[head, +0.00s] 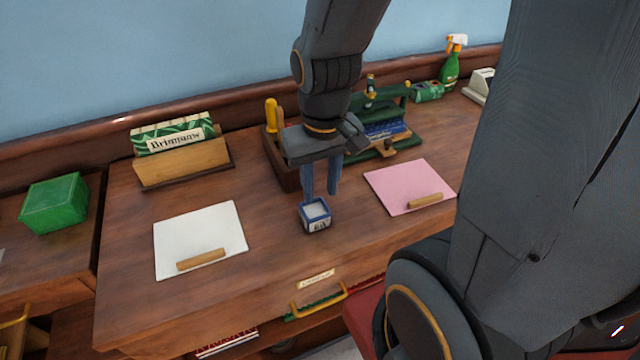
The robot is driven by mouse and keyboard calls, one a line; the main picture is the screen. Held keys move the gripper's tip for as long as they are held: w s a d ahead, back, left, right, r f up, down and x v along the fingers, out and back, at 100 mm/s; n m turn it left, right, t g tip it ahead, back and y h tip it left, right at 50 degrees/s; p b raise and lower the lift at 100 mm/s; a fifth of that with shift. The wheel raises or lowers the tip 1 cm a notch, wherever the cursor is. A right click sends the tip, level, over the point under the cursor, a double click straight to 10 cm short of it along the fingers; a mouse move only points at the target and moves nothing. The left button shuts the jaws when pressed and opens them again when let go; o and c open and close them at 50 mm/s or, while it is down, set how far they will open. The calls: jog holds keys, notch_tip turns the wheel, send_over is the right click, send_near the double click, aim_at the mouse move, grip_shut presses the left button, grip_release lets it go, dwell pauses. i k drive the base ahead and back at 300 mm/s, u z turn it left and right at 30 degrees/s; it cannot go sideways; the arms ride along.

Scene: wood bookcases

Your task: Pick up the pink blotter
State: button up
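The pink blotter (399,181) lies flat on the wooden desk, right of the middle, with a wooden bar handle (425,200) near its front edge. A similar white blotter (200,229) with a wooden handle (201,260) lies at the left. My gripper (322,190) points down left of the pink blotter, apart from it. Its two blue fingers are spread, with no object visible between them. A small blue and white box (316,216) stands just below and in front of the fingers; I cannot tell whether they touch it.
A wooden holder (185,163) with a green patterned card stands at the back left. A dark organiser (283,165) and a green stand (385,145) are behind my gripper. A green spray bottle (451,63) is at the back right. My arm hides the right side.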

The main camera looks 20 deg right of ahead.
aim_at(408, 187)
jog(key=k, duration=1)
jog(key=z, duration=1.9)
jog(key=i, duration=1.05)
jog(key=u, duration=1.35)
